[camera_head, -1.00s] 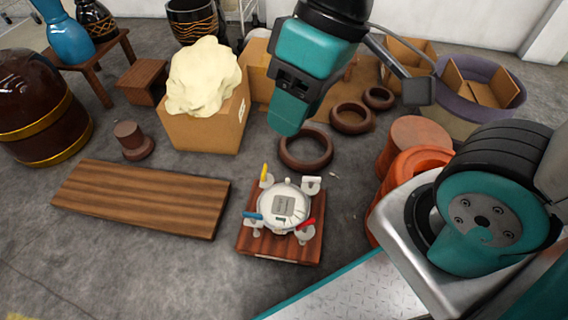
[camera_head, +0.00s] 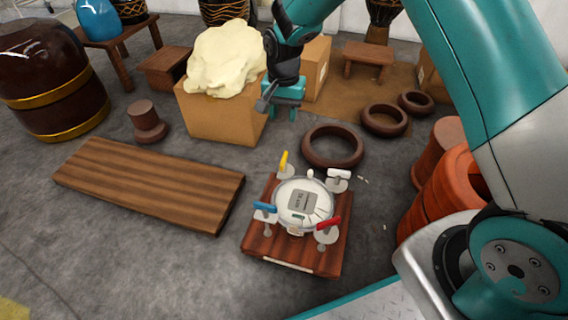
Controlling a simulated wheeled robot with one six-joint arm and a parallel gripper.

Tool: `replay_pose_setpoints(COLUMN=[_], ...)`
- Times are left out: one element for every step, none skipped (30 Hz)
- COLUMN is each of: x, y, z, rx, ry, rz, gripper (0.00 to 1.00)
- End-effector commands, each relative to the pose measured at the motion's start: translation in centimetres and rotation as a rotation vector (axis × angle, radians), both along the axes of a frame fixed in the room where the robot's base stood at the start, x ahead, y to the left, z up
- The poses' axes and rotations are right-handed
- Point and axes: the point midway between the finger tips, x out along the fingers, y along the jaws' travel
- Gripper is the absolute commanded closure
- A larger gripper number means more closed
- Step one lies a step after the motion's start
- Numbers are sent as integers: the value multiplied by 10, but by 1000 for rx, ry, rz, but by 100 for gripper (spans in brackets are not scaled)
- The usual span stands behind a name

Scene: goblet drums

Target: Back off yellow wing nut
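The yellow wing nut (camera_head: 284,160) stands at the far left corner of a wooden board (camera_head: 258,238), on a pale round post. A white round device (camera_head: 303,203) with a small label sits in the middle of the board. A blue wing nut (camera_head: 265,207), a red one (camera_head: 328,223) and a white one (camera_head: 339,174) stand at the other corners. My gripper (camera_head: 282,112) hangs above and behind the yellow wing nut, in front of the cardboard box, apart from everything. Its fingers are small and partly dark, and I cannot tell how far apart they are.
A cardboard box (camera_head: 215,118) with a cream lump (camera_head: 222,58) stands behind left. Brown rings (camera_head: 333,147) lie behind the board. A long plank (camera_head: 150,186) lies at left. Orange drum-like rings (camera_head: 440,194) stand at right near my arm.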

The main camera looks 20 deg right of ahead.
Motion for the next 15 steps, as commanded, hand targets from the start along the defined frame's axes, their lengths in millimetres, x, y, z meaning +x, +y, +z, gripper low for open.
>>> replay_pose_setpoints(x=[0,0,0,0,0,0,0,-1,-1,-1,-1,-1,-1,-1,-1], y=[0,-1,-1,-1,-1,-1,-1,-1,-1,-1,-1,-1,-1,-1,-1], z=[-8,-12,-18,-24,-30,-39,-46,-53,-63,-70,-77,-87,-94,-100,-110], rx=[-2,-1,-2,-1,-1,-1,-1,-1,-1,-1,-1,-1,-1,-1,-1], ry=[1,2,3,3,3,3,3,4,4,3,3,4,4,3,3], rz=[-3,-3,-3,-3,-2,-2,-2,-2,-1,-1,-1,-1,-1,-1,-1], gripper=[61,61,61,61,61,61,61,61,61,61,61,61,61,61,61])
